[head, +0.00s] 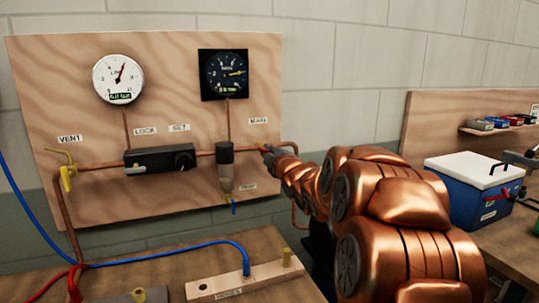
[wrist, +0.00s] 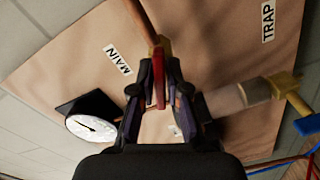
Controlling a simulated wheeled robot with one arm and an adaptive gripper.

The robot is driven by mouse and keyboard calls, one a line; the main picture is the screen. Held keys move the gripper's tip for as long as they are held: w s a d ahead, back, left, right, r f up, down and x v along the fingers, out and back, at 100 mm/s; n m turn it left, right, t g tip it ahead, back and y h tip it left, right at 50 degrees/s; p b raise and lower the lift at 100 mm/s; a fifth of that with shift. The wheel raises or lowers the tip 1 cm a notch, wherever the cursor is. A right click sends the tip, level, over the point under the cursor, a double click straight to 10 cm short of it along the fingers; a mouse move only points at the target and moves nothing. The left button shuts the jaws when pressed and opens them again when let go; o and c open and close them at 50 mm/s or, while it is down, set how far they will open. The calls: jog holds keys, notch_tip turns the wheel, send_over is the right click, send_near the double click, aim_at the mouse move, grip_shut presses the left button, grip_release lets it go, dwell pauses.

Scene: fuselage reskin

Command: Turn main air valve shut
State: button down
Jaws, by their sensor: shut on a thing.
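The main air valve sits on the copper pipe at the right of the plywood panel, by the MAIN label (head: 258,121). In the wrist view its brass body (wrist: 161,45) and red handle (wrist: 159,84) show, with the MAIN label (wrist: 118,60) beside them. My gripper (head: 268,149) is at the valve in the head view and hides most of it. In the wrist view my gripper (wrist: 160,88) is shut on the red handle, one finger on each side. The handle looks roughly in line with the pipe there, but its exact angle is hard to tell.
A filter bowl (head: 226,165) hangs just left of the valve; it also shows in the wrist view (wrist: 235,97). A black regulator block (head: 160,160), two gauges and a yellow vent valve (head: 66,174) are farther left. A blue case (head: 480,190) stands at right.

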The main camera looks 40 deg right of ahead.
jog(key=m+b, duration=0.1)
jog(key=m, duration=0.2)
jog(key=shift+m, duration=0.4)
jog(key=m+b, duration=0.1)
jog(key=m, duration=0.2)
jog(key=shift+f+m+b, duration=0.2)
jog(key=shift+m+b, duration=0.1)
jog(key=shift+b, duration=0.1)
jog(key=m+b, duration=0.3)
jog(key=m, duration=0.2)
jog(key=shift+r, duration=0.1)
jog(key=shift+m+b, duration=0.3)
jog(key=shift+r, duration=0.1)
jog(key=c, duration=1.2)
grip_release()
jog(key=shift+c, duration=0.2)
jog(key=shift+s, duration=0.15)
